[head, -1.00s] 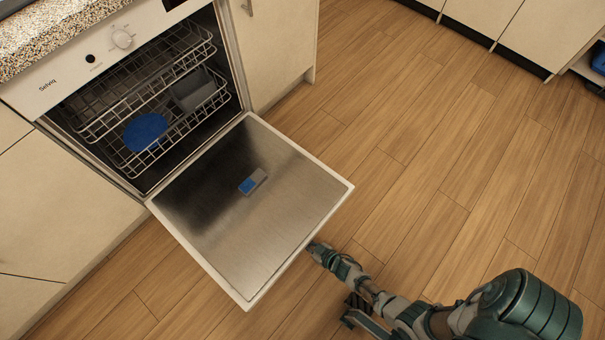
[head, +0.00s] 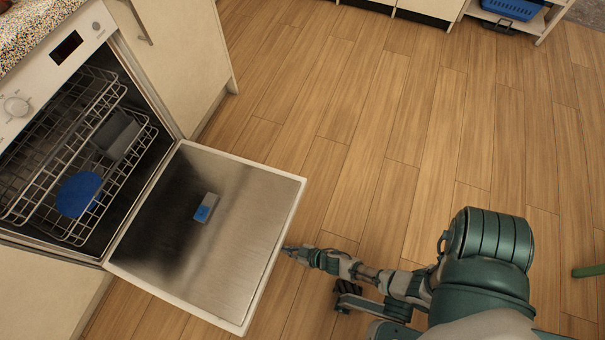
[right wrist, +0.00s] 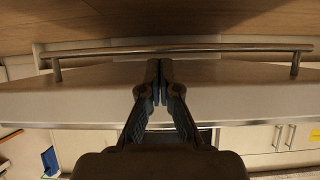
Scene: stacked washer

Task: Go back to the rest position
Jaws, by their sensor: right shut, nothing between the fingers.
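My right gripper (head: 290,250) is shut and empty. In the head view its tips are close to the outer edge of the open dishwasher door (head: 255,210); I cannot tell there whether they touch. In the right wrist view the shut fingers (right wrist: 160,72) point toward the door's outer face (right wrist: 95,97) and the long metal handle (right wrist: 215,49), with nothing held between them. My left gripper is not in view.
The dishwasher rack (head: 60,150) holds a blue plate (head: 78,194) and a grey container (head: 116,133). A small blue and grey object (head: 206,208) lies on the door's inner face. A blue basket (head: 512,9) sits on a low shelf far back.

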